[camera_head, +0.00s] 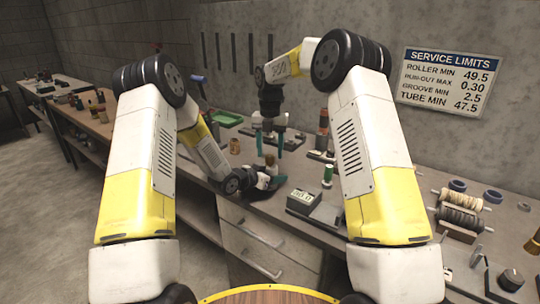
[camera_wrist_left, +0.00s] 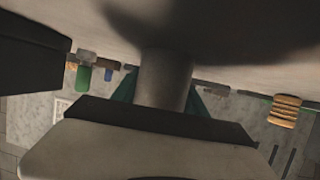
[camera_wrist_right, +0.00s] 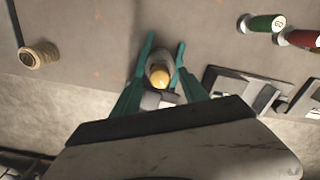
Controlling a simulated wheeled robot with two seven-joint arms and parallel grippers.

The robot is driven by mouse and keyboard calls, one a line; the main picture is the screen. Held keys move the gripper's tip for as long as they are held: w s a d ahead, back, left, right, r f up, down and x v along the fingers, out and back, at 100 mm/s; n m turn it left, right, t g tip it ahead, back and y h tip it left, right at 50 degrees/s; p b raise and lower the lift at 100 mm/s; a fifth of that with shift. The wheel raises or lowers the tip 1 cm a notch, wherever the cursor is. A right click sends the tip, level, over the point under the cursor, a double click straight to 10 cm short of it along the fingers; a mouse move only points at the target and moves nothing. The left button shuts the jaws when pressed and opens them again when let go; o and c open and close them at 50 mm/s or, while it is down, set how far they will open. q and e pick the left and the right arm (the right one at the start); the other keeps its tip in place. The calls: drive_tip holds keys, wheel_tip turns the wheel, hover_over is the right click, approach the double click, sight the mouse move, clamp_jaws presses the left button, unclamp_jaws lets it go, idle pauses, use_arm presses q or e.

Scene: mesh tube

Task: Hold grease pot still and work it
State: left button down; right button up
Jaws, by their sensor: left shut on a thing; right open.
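The grease pot is a grey cylinder with a brass-coloured top (camera_wrist_right: 160,76). In the left wrist view its grey body (camera_wrist_left: 165,80) stands between the teal fingers. My left gripper (camera_head: 268,176) comes in low over the bench and is shut on the pot. My right gripper (camera_head: 268,148) is above, pointing down, with its teal fingers open. In the right wrist view, the right fingers (camera_wrist_right: 161,62) lie on either side of the brass top, with a gap visible. The pot's lower part is largely hidden by the left gripper in the head view.
A digital scale (camera_head: 302,200) and a green cylinder (camera_head: 327,176) stand to the right on the bench. A brass-coloured spool (camera_head: 234,146) and a green tray (camera_head: 226,118) are to the left. Wound rollers (camera_head: 460,208) lie farther right. The wall is close behind.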

drive_tip(key=shift+f, duration=0.95)
drive_tip(key=shift+c, duration=0.2)
clamp_jaws()
drive_tip(key=shift+m, duration=0.3)
